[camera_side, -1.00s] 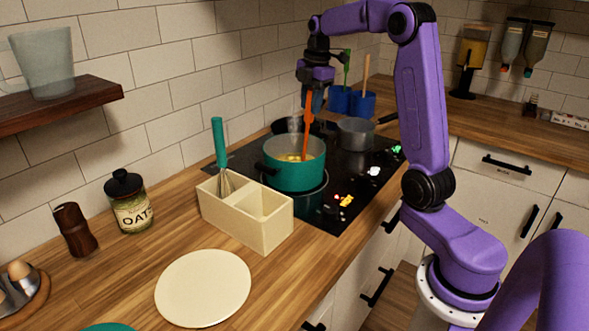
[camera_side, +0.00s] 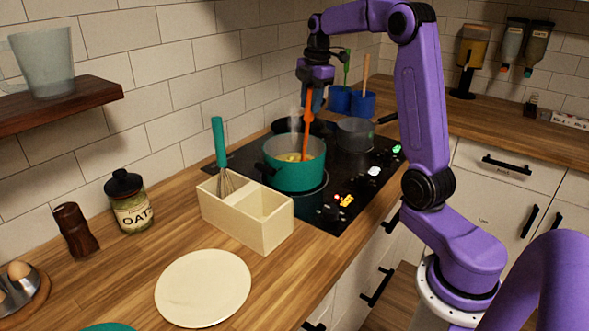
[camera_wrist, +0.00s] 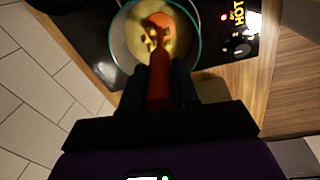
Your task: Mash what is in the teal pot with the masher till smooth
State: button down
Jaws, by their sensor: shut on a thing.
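The teal pot (camera_side: 294,172) stands on the black cooktop (camera_side: 345,190), with steam above it. Yellow food (camera_side: 292,157) with lumps lies in its bottom; in the wrist view yellow lumps (camera_wrist: 143,37) show around the masher's lower end. The orange-red masher (camera_side: 308,125) is nearly upright, its lower end inside the pot and its head hard to make out. My gripper (camera_side: 310,98) is shut on the masher's handle above the pot; the handle also runs between the fingers in the wrist view (camera_wrist: 160,80).
A cream two-compartment holder (camera_side: 245,215) with a teal whisk (camera_side: 220,150) stands left of the pot. A grey pan (camera_side: 354,135) and a dark pan (camera_side: 290,127) are behind it. A lit HOT sign (camera_wrist: 240,30) shows by the pot. A plate (camera_side: 203,288) lies in front.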

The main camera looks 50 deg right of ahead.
jog(key=shift+r, duration=1.05)
jog(key=w+a, duration=0.1)
jog(key=w, duration=0.1)
jog(key=w+a, duration=0.1)
jog(key=w, duration=0.1)
jog(key=shift+a, duration=0.3)
jog(key=shift+f, duration=0.1)
jog(key=shift+f, duration=2.2)
